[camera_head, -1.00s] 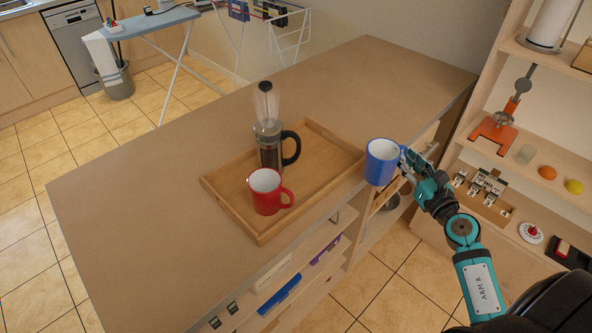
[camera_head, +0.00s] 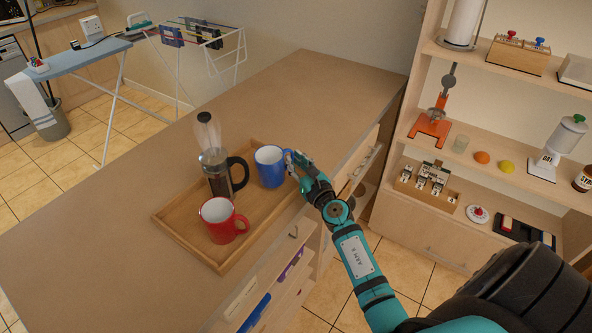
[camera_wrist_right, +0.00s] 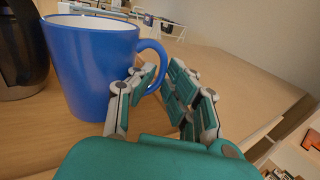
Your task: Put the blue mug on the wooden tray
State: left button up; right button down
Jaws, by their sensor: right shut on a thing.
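The blue mug (camera_head: 269,170) is upright over the right end of the wooden tray (camera_head: 187,245). I cannot tell whether its base touches the tray. My right gripper (camera_head: 294,164) reaches in from the right and is shut on the mug's handle. In the right wrist view the mug (camera_wrist_right: 92,62) fills the left side, with the fingers (camera_wrist_right: 160,80) around its handle. Wood shows close beneath the mug there. My left gripper is not in view.
A red mug (camera_head: 219,221) and a French press (camera_head: 215,168) stand on the tray, left of the blue mug. The tray is on a long wooden counter (camera_head: 322,91), bare behind it. Shelves (camera_head: 490,133) with several objects stand at the right.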

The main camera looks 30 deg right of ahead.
notch_tip(320, 180, down, 3)
jog(key=shift+r+b, duration=0.1)
jog(key=shift+b, duration=0.65)
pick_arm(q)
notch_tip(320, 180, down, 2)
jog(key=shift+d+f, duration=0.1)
pick_arm(e)
jog(key=shift+r, duration=0.15)
jog(key=c, duration=1.8)
grip_release()
jog(key=o, duration=0.4)
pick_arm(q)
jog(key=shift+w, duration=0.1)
pick_arm(e)
jog(key=shift+o, duration=0.2)
jog(key=shift+s, duration=0.15)
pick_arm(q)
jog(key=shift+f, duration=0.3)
pick_arm(e)
jog(key=s+a, duration=0.1)
jog(key=s, duration=1)
jog(key=shift+s+a, duration=0.15)
jog(key=shift+s, duration=0.2)
